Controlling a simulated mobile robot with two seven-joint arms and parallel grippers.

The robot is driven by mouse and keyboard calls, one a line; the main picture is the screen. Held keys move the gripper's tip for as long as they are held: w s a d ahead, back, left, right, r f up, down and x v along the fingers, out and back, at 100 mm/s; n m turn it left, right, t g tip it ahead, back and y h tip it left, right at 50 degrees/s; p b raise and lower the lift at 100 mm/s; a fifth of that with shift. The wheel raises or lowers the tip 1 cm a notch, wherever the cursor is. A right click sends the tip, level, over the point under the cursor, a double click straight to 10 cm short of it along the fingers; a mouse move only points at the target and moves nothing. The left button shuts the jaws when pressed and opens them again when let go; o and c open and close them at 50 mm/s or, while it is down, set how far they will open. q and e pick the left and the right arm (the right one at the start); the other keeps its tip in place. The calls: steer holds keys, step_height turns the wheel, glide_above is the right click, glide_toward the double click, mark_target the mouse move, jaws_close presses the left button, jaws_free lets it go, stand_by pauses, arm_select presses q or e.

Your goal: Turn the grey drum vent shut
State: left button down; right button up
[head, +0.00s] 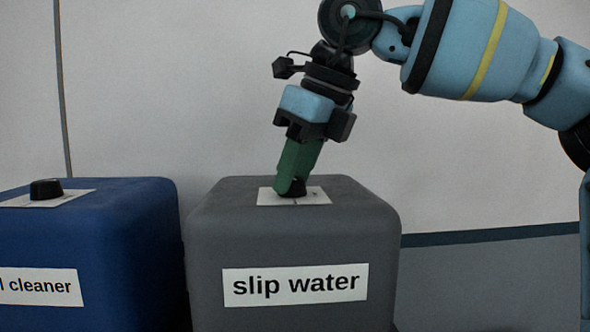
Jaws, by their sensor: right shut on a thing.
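The grey drum (212,232) stands at the centre of the head view, with a "slip water" label (295,284) on its front. On its top is a white plate (320,198) with a small black vent knob (298,190). My right gripper (293,190) reaches down from above, slightly tilted, with its green fingers shut on the vent knob. The fingers hide much of the knob, so which way it points cannot be told. My left gripper is not in view.
A blue drum (135,235) stands close by on the left, with a label ending in "cleaner" (40,287) and its own black knob (46,189) on a white plate. A pale wall is behind.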

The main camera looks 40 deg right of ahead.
steer(key=n, duration=0.2)
steer(key=n+y, duration=0.1)
steer(key=n, duration=0.1)
steer(key=shift+w+d+g+y, duration=0.1)
steer(key=shift+g+y, duration=0.2)
steer(key=shift+g, duration=0.1)
steer(key=n+g, duration=0.1)
steer(key=n, duration=0.3)
steer(key=shift+w+d+y, duration=0.1)
steer(key=shift+y, duration=0.3)
steer(key=n+g, duration=0.1)
steer(key=n, duration=0.1)
steer(key=n+y, duration=0.1)
steer(key=n, duration=0.1)
steer(key=shift+w+g+b, duration=0.1)
steer(key=shift+g+b, duration=0.25)
steer(key=shift+g, duration=0.05)
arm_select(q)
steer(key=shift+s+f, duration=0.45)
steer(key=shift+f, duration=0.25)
arm_select(e)
steer(key=shift+n+g, duration=0.6)
steer(key=shift+n, duration=1.2)
steer(key=o, duration=1)
